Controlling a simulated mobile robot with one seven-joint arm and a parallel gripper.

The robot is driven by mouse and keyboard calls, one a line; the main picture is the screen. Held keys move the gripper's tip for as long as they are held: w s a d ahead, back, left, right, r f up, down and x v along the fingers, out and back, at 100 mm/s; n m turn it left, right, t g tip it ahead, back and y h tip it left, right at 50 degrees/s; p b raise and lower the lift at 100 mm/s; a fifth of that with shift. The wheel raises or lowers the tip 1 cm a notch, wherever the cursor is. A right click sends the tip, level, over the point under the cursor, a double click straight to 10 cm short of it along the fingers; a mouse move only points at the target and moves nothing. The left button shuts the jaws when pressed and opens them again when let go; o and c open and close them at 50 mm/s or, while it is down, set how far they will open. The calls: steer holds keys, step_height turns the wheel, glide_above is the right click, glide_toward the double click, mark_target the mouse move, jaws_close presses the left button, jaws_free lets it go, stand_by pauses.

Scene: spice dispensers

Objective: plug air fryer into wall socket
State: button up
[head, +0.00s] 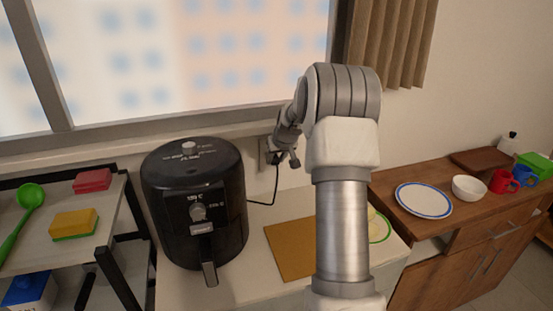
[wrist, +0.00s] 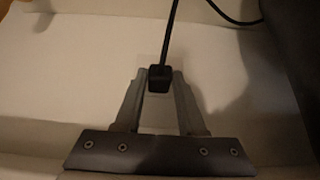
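The black air fryer (head: 194,200) stands on the white counter, left of my arm. Its black cord (head: 262,203) runs from its right side up to my gripper (head: 285,157) at the wall. The wall socket (head: 265,150) shows as a plate behind my gripper, partly hidden by it. In the wrist view, the black plug (wrist: 159,78) sits between the tips of my gripper (wrist: 158,88), which is shut on it. The cord leads away from the plug. Whether the plug's prongs are in the socket is hidden.
A tan board (head: 290,248) lies on the counter (head: 205,290) right of the air fryer. A black-framed shelf (head: 112,255) with sponges stands at left. A wooden cabinet (head: 410,225) at right holds a plate (head: 424,200), a bowl (head: 468,188) and mugs.

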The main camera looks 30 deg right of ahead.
steer(key=o, duration=0.5)
steer(key=shift+c, duration=0.2)
steer(key=shift+r, duration=0.1)
steer(key=v, duration=1.7)
steer(key=s+a+f+n+g+y, duration=0.1)
steer(key=s+a+n, duration=0.2)
steer(key=s+a, duration=2.4)
steer(key=shift+s+f+y, duration=0.2)
steer(key=shift+s+y, duration=0.1)
steer(key=shift+s, duration=0.1)
